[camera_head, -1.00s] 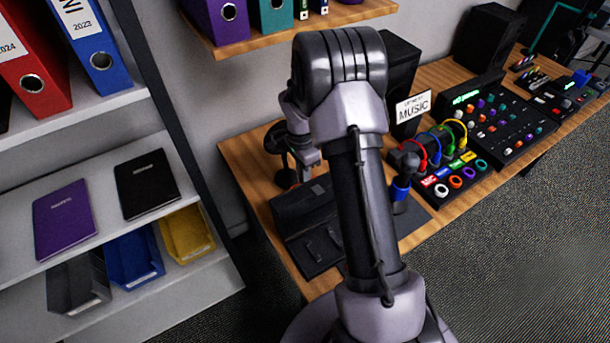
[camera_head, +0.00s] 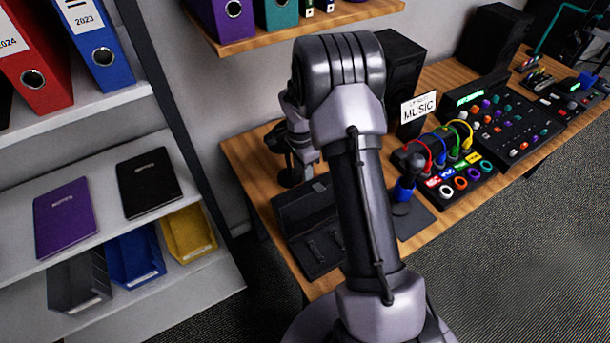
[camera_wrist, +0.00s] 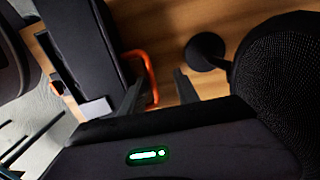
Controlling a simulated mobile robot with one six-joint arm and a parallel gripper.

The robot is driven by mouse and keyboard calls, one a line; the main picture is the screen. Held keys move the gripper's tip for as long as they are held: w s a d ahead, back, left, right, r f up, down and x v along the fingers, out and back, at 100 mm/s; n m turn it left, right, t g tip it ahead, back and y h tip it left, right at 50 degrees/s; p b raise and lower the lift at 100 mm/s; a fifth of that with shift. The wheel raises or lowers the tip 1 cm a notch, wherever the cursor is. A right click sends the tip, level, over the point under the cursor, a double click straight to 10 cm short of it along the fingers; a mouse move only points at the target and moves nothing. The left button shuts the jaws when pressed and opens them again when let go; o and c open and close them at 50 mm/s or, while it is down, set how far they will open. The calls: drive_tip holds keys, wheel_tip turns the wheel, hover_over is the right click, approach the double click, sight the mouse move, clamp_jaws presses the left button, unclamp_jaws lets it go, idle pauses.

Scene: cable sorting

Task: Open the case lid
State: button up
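The dark case (camera_head: 318,252) lies on the wooden desk, left of my arm in the head view. Its lid (camera_head: 303,206) stands raised at the back, and its dark inside shows, with small fittings in the base. My arm hides the case's right part. In the wrist view, a dark box-like part (camera_wrist: 85,45), seemingly of the case, has an orange loop handle (camera_wrist: 151,72) beside my gripper. My gripper (camera_wrist: 159,77) has its two fingers apart. The loop is close to the left finger; I cannot tell whether they touch. The fingers are hidden in the head view.
A black stand with a round base (camera_wrist: 205,50) is right of the fingers. A black speaker (camera_head: 398,75), a MUSIC sign (camera_head: 418,107) and a cable box with coloured loops (camera_head: 445,160) stand on the desk. A shelf (camera_head: 105,300) with bins is at left.

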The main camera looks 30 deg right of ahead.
drive_tip(key=shift+s, duration=0.2)
wheel_tip(320, 180, up, 17)
drive_tip(key=w+p, duration=0.1)
drive_tip(key=p, duration=0.4)
drive_tip(key=shift+w+r+p, duration=0.15)
drive_tip(key=shift+w+p, duration=0.05)
drive_tip(key=shift+p, duration=0.15)
drive_tip(key=shift+c, duration=0.4)
drive_tip(key=a+n, duration=0.1)
drive_tip(key=f+n, duration=0.1)
drive_tip(key=n, duration=0.1)
drive_tip(key=a+n, duration=0.1)
drive_tip(key=shift+a+f+n, duration=0.3)
drive_tip(key=shift+a, duration=0.05)
clamp_jaws()
drive_tip(key=a+f+n+t, duration=0.1)
drive_tip(key=a+f+n, duration=0.45)
drive_tip(key=n, duration=0.75)
drive_tip(key=s+a+f+b, duration=0.1)
drive_tip(key=s+f+b, duration=0.2)
drive_tip(key=f, duration=0.4)
drive_tip(key=shift+s+a+b, duration=0.3)
drive_tip(key=shift+a+b, duration=0.05)
drive_tip(key=shift+b, duration=0.35)
